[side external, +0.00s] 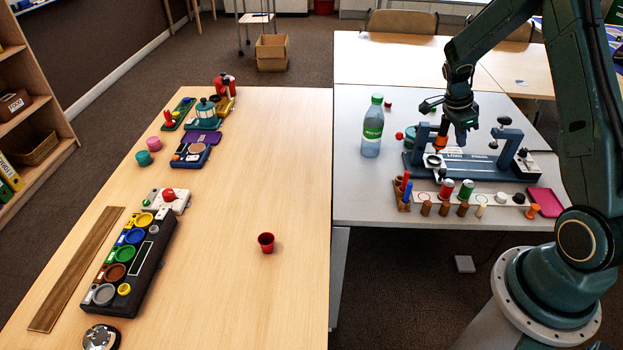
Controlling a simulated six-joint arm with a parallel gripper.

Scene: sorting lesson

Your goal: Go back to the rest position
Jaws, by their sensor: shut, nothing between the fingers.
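My gripper (461,138) points down over the grey table (350,205), at the right of the picture. Its fingers are shut and hold nothing that I can see. It is close to a blue-grey stand (460,165) with two uprights. An orange piece (440,143) shows just left of the fingers. I cannot tell whether the fingers touch the stand or this piece. My arm bends up and over from its base at the lower right.
A green-capped bottle (372,130) stands left of the stand. A rack (403,190) and a strip with several small pieces (475,197) lie in front, beside a pink tray (546,202). The wooden table (220,290) holds a red cup (266,243) and a sorting board (150,268).

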